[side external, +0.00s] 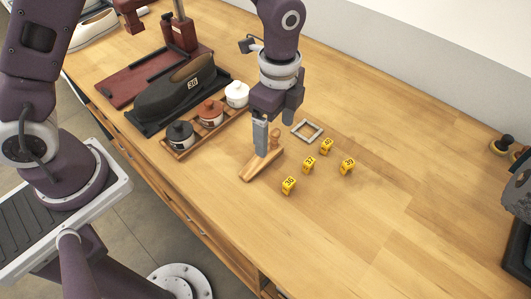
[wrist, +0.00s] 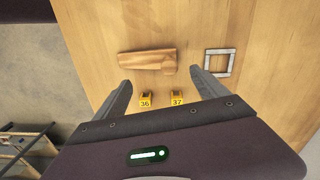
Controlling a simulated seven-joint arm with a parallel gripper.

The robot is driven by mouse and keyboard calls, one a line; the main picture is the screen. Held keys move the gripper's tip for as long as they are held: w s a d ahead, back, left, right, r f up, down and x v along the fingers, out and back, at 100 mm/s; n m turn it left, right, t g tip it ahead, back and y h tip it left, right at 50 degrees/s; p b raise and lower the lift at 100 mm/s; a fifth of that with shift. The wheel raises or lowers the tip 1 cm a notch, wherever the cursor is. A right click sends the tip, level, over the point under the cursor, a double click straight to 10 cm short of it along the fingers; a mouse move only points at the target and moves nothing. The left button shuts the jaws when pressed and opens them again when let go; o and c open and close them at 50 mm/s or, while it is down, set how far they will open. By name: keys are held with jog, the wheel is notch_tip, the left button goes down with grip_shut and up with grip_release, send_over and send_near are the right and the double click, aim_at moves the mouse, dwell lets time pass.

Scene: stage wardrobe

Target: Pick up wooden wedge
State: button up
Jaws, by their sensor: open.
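My gripper (side external: 276,128) is open and empty, pointing down.
Several yellow numbered markers (side external: 310,163) stand right of the wedge. A grey square frame (side external: 307,130) lies behind them. A tray (side external: 186,152) with lidded pots and a dark shoe-like form (side external: 175,91) stand at the left. The table's right middle is clear.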

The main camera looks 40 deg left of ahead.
aim_at(271, 138)
jog(key=f, duration=0.2)
jog(key=a+f, duration=0.1)
jog(key=f, duration=0.1)
jog(key=shift+f, duration=0.8)
jog(key=shift+a, duration=0.1)
jog(key=c, duration=1.7)
